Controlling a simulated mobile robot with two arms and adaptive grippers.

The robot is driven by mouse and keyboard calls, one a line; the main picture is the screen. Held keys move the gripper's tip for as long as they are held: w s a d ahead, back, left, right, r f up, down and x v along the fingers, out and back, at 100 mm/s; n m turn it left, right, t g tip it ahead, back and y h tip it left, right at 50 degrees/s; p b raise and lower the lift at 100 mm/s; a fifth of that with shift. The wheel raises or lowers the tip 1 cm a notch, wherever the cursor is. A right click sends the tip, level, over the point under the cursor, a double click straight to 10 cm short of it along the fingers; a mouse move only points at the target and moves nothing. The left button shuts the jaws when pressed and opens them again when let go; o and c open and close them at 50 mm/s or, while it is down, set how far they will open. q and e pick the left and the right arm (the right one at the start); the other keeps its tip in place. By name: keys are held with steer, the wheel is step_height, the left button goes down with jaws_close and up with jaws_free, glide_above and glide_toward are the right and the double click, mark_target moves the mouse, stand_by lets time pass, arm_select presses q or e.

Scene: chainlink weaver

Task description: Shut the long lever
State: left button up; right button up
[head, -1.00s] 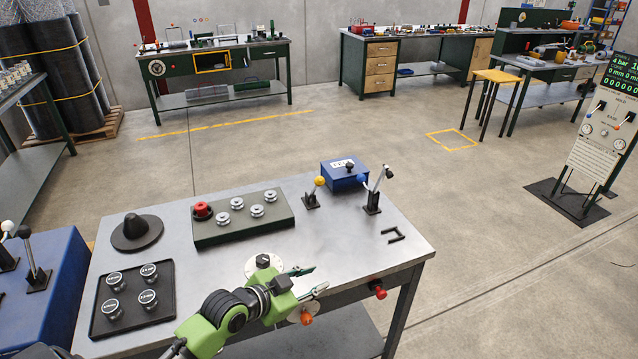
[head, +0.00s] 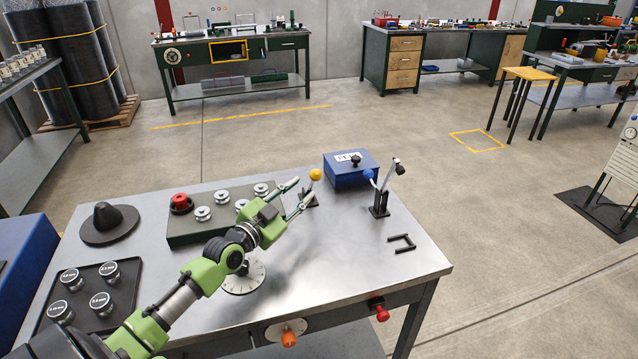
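Two lever fittings stand on the metal workbench (head: 330,265). One has a yellow knob (head: 315,175) on a short black base, partly hidden by my gripper. The other is a taller lever fitting (head: 380,205) to its right, with one arm up to a black knob (head: 399,168) and another to a blue knob (head: 368,174). I cannot tell for sure which is the long lever. My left gripper (head: 303,190) is open and empty, its fingertips just left of the yellow knob; I cannot tell whether they touch it. My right gripper is out of view.
A blue box (head: 350,170) stands behind the levers. A green block (head: 185,226) with a red button and several silver knobs lies under my forearm's far side. A black handle (head: 402,243) lies at the right.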

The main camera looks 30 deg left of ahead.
mark_target(314, 178)
arm_select(q)
steer(key=w, duration=0.7)
steer(key=shift+d, duration=0.15)
steer(key=shift+r, duration=0.1)
jaws_close()
